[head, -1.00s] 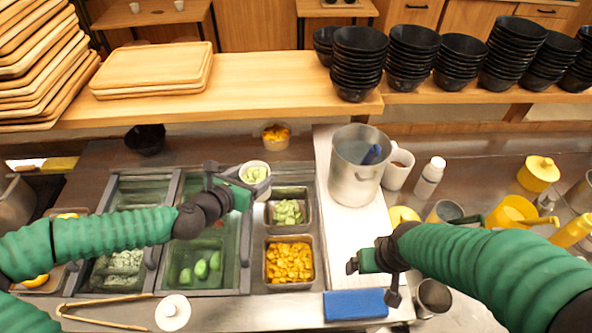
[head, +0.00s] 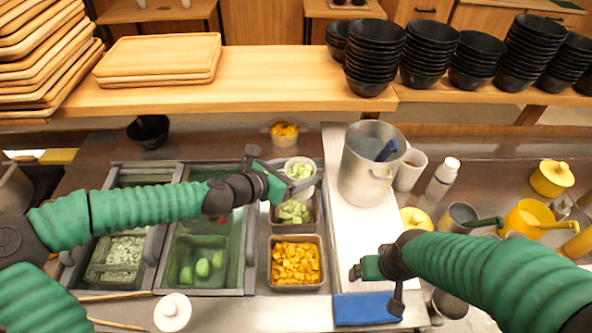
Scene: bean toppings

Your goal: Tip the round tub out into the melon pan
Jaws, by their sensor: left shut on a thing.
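The round tub (head: 301,164) is white and holds pale green melon pieces. My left gripper (head: 291,181) is shut on its near left side. The tub looks nearly upright, over the far part of the melon pan. The melon pan (head: 314,222) is a small metal pan with green pieces inside. Its far side is hidden by the tub and gripper. My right gripper (head: 374,284) is empty, its fingers apart, over the white board near the blue block.
A metal pan of orange cubes (head: 296,262) sits just nearer than the melon pan. A tub of orange pieces (head: 284,133) stands behind. A tall metal pot (head: 366,175) is on the white board (head: 352,235) at right. A blue block (head: 366,308) lies in front.

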